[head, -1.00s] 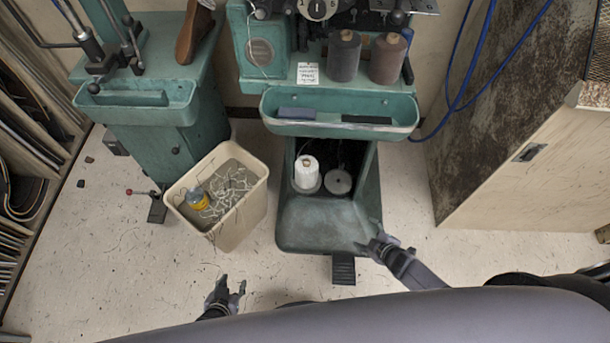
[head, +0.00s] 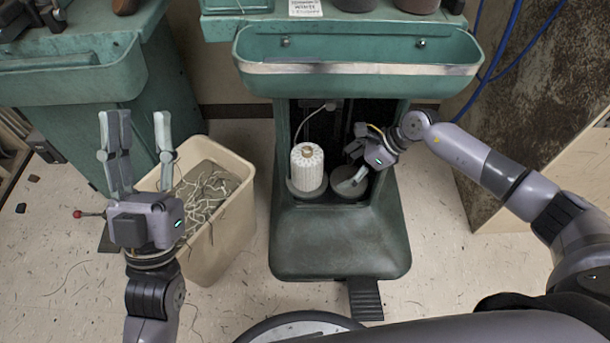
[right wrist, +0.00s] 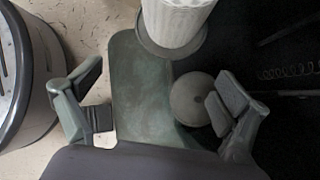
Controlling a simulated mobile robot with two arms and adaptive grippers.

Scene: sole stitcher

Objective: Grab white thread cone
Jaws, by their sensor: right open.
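The white thread cone (head: 307,167) stands upright on a round holder in the open lower bay of the green machine. It also shows at the top of the right wrist view (right wrist: 177,22). My right gripper (head: 358,165) is just right of the cone, above the second round holder (head: 350,183), apart from the cone. In the right wrist view its fingers (right wrist: 158,92) are spread with nothing between them, and the cone is beyond them. My left gripper (head: 134,125) is open and empty, pointing up in front of the bin, far left of the cone.
The beige bin (head: 233,230) with thread scraps stands left of the bay. The green trough (head: 355,55) overhangs the bay. A dark pedal (head: 365,300) is at the base. A wooden cabinet (head: 540,165) stands at right. The sloped green base front is clear.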

